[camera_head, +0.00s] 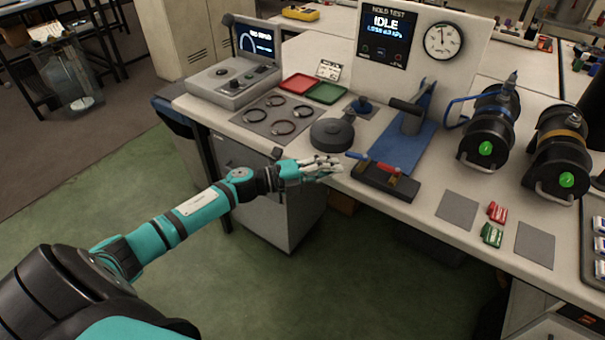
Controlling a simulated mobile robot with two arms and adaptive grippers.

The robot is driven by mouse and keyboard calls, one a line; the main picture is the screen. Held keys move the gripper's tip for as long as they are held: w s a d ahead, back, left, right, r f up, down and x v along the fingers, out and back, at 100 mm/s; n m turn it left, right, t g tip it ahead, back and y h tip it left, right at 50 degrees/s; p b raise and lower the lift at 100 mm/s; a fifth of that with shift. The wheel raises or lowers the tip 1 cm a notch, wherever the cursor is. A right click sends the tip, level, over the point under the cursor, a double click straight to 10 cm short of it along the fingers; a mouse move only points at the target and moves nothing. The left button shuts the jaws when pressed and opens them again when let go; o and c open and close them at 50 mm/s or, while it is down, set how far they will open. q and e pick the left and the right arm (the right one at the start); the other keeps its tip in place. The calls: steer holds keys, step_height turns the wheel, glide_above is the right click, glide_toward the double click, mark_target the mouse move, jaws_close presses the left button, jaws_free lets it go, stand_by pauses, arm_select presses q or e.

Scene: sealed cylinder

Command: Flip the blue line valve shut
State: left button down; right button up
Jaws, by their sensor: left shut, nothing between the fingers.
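A dark valve block (386,182) sits at the front edge of the white bench. A blue lever (356,156) sticks out at its left end, slanting toward the left. A red lever (384,165) lies to its right. A blue hose (462,106) runs at the nearer black cylinder (490,128). My left gripper (332,168) is shut and empty at the bench's front edge, just left of the blue lever. I cannot tell whether its fingertips touch the lever. My right gripper is not in view.
A black round lid (332,133) and a grey plate with several rings (278,117) lie behind my left gripper. A blue stand with a press (408,125) is behind the valve block. A panel (388,36) reads IDLE. A second cylinder (558,153) stands right.

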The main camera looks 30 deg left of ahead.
arm_select(q)
steer(key=v, duration=1)
steer(key=shift+w+f, duration=0.1)
steer(key=shift+w, duration=0.05)
